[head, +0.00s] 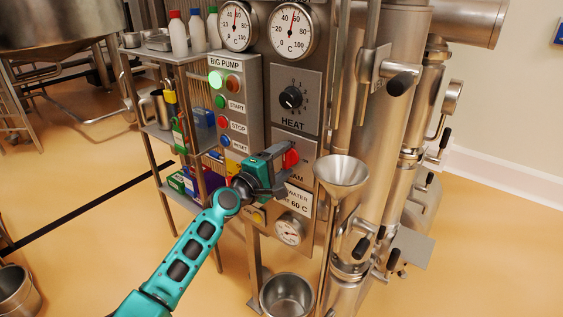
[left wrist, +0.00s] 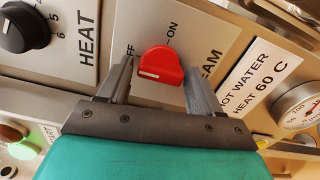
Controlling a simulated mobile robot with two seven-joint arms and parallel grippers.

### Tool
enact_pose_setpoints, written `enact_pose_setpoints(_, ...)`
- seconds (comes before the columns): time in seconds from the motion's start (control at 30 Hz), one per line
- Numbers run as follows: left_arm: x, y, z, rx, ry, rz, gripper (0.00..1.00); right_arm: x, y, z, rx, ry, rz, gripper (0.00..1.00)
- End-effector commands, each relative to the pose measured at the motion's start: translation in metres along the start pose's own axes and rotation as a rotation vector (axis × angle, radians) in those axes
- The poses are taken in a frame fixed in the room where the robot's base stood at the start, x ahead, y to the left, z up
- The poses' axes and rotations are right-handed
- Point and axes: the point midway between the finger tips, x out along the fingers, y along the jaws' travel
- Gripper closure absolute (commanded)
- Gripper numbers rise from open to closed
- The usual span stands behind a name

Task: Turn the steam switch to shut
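The steam switch (head: 291,157) is a red knob on the grey panel, below the black heat knob. In the left wrist view the red switch (left wrist: 162,66) carries a white mark on its lower left part, with a partly hidden OFF label to its left and an ON label above it. My left gripper (head: 281,168) is at the panel in front of the switch. In the left wrist view the fingers of the left gripper (left wrist: 160,80) are apart, one on each side of the red knob. They are very close to it; contact is hard to tell. My right gripper is not in view.
The heat knob (head: 290,97) and dials are above; a hot water sign (head: 298,201) and gauge (head: 290,230) are below. A button box (head: 236,105) stands left, a steel funnel (head: 342,172) close on the right. A steel bowl (head: 287,295) is low in front.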

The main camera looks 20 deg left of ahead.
Motion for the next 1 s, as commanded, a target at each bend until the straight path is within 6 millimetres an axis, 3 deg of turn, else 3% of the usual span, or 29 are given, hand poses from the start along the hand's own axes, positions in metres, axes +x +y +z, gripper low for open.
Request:
enact_pose_setpoints(0.1,0.0,0.0,0.0,0.002,0.0,0.0,0.24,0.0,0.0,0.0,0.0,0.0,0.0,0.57)
enact_pose_setpoints(0.47,-0.006,-0.001,0.0,0.004,0.001,-0.002,0.23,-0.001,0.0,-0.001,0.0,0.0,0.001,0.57)
enact_pose_setpoints(0.57,-0.019,0.0,0.0,0.005,0.001,-0.002,0.23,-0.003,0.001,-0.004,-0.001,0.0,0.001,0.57)
enact_pose_setpoints(1.0,-0.105,-0.001,0.0,0.004,0.0,-0.003,0.23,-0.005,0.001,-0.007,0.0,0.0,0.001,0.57)
